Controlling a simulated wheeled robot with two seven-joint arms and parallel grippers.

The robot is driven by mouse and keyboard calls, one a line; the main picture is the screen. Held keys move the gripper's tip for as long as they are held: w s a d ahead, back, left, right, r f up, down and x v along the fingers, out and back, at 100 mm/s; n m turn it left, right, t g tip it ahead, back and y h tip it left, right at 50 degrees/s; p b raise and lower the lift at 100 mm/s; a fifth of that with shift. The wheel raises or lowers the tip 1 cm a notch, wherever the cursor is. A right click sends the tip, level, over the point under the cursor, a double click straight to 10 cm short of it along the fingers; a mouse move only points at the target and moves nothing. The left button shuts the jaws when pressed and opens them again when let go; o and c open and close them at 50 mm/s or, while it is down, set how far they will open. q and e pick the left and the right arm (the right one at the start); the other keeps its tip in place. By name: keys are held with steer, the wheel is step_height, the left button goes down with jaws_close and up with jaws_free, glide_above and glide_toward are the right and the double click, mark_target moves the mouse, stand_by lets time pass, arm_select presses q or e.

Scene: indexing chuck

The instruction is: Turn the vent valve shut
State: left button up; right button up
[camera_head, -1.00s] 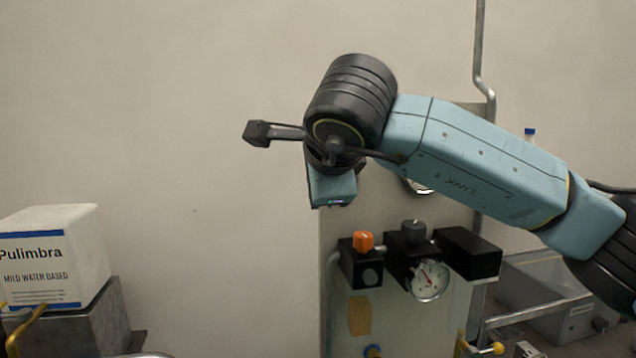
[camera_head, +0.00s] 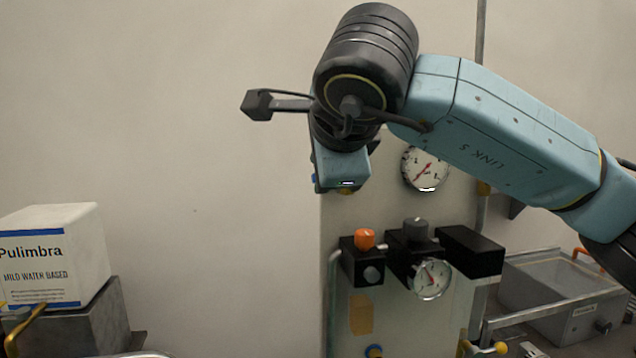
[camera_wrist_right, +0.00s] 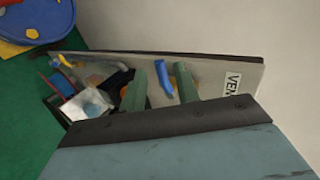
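The vent valve's blue handle (camera_wrist_right: 162,80) shows in the right wrist view, near a white label (camera_wrist_right: 232,87) on the panel that reads "VEN" before it is cut off. My right gripper (camera_wrist_right: 158,72) is open, its two green fingers apart with the blue handle between them in the picture. I cannot tell whether the fingers touch it. In the head view my right wrist hangs in front of the upper left of the panel (camera_head: 400,325) and hides the valve and most of the gripper. My left gripper is in neither view.
Below my wrist, the panel carries an orange knob (camera_head: 365,238), black blocks (camera_head: 470,251) and a lower gauge (camera_head: 430,279). An upper gauge (camera_head: 425,168) sits close to my wrist. A grey bin (camera_head: 560,290) stands right; a white box (camera_head: 50,255) stands left.

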steer(key=b+v, duration=0.1)
steer(key=v, duration=0.8)
steer(key=shift+s, duration=0.1)
